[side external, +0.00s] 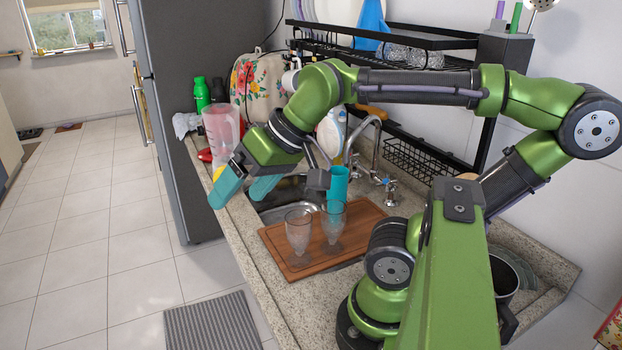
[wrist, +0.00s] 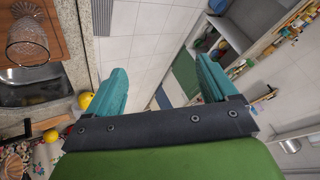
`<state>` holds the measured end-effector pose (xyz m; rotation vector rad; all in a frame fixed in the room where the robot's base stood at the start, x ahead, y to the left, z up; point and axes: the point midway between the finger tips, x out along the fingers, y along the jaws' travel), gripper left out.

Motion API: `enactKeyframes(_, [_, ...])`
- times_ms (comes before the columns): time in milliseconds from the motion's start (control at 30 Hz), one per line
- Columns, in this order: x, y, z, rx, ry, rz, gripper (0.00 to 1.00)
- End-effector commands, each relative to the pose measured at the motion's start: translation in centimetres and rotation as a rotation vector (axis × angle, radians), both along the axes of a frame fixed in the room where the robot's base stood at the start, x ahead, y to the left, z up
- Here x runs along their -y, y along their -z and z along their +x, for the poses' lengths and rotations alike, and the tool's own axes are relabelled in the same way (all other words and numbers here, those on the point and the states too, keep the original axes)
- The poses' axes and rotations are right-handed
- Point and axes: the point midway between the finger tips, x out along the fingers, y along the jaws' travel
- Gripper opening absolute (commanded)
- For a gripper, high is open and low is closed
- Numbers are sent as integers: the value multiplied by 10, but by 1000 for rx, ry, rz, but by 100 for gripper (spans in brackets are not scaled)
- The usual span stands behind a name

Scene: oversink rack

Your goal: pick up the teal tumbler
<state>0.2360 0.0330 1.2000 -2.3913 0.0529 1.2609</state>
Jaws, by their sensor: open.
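The teal tumbler (side external: 338,184) stands upright at the back of the wooden cutting board by the sink, partly behind a clear glass. I do not see it in the wrist view. My gripper (side external: 238,197) is open and empty, with its teal fingers apart. It is in the air near the counter's front edge, to the left of the tumbler and clear of it. In the wrist view, my gripper (wrist: 162,68) has floor and a shelf between its fingers.
Two clear glasses (side external: 298,232) (side external: 333,221) stand on the cutting board (side external: 283,262), in front of the tumbler. A faucet (side external: 376,140) rises behind it. A black dish rack (side external: 440,165) spans the back. A pink-tinted clear container (side external: 221,130) stands near the gripper.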

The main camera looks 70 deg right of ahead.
Motion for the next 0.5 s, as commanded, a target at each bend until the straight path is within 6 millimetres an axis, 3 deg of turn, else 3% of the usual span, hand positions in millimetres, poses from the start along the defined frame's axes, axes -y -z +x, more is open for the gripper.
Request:
enactKeyframes(233, [0,-83,1,4,0,-1,86])
enactKeyframes(500, [85,-8,42,-267,-151,-174,86])
